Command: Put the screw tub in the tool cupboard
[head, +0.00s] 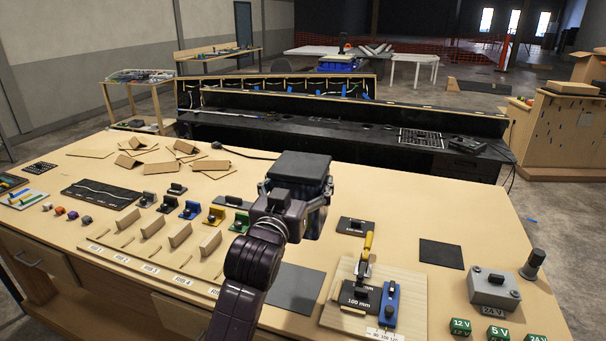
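A dark, box-shaped tub with a flat black lid (303,167) is near the middle of the workbench in the head view; I take it to be the screw tub. My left arm comes in from the bottom, left of the middle. Its gripper (296,193) has a finger at each side of the tub and appears shut on it. The gripper and wrist hide most of the tub's near side. I cannot tell whether its base is on the bench or just above it. No tool cupboard can be clearly made out. My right gripper is not in view.
The wooden workbench (510,236) carries coloured clamps and upright wooden plates at left, and cardboard pieces (184,147) behind. A wooden board (414,290) with tools and a grey box (494,289) stand at right. A long black console (330,138) lies beyond. A wooden cabinet (558,133) stands far right.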

